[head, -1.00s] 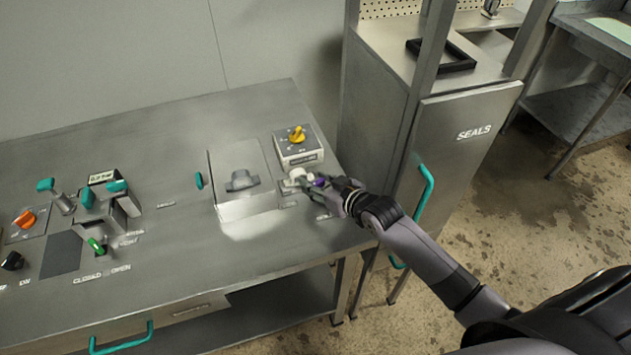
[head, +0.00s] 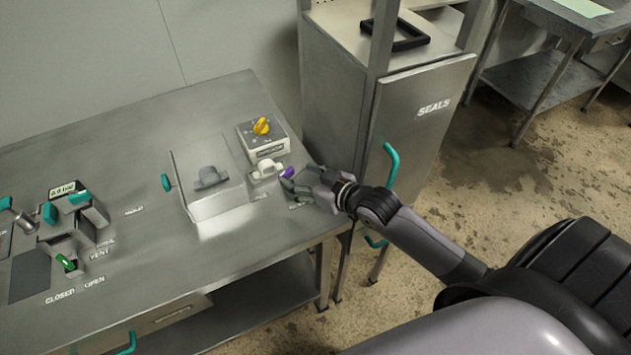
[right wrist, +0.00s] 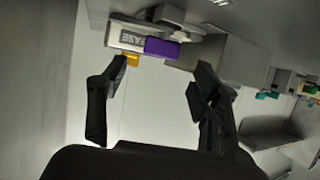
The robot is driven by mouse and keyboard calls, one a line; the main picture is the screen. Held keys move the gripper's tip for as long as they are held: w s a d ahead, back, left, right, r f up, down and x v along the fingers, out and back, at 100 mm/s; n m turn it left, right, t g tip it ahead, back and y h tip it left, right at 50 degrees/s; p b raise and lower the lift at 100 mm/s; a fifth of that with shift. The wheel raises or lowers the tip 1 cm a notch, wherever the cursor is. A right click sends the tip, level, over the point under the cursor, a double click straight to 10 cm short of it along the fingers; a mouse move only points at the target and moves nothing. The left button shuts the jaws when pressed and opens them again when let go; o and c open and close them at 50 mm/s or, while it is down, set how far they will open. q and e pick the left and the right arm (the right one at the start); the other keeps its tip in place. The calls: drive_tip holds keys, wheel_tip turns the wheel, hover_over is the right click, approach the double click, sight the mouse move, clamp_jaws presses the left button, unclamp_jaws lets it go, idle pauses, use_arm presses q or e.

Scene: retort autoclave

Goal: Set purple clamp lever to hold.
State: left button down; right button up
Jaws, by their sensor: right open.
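The purple clamp lever (head: 287,173) sticks out to the right of its pale mount (head: 265,170) near the right end of the steel bench. In the right wrist view the purple lever (right wrist: 161,47) lies ahead of the fingers, beside a plate whose partly hidden label reads "...EASE". My right gripper (head: 294,186) is open, its fingertips close to the lever in the head view. In the right wrist view my right gripper (right wrist: 162,72) has its fingers spread with nothing between them; I cannot tell whether either touches the lever. My left gripper is not in view.
A box with a yellow knob (head: 261,126) stands just behind the lever. A recessed panel with a grey handle (head: 210,177) lies to its left. A gauge block with teal levers (head: 67,203) is farther left. The SEALS cabinet (head: 420,125) stands close on the right.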

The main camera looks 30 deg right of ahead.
drive_tip(key=shift+v, duration=2.8)
drive_tip(key=shift+c, duration=0.5)
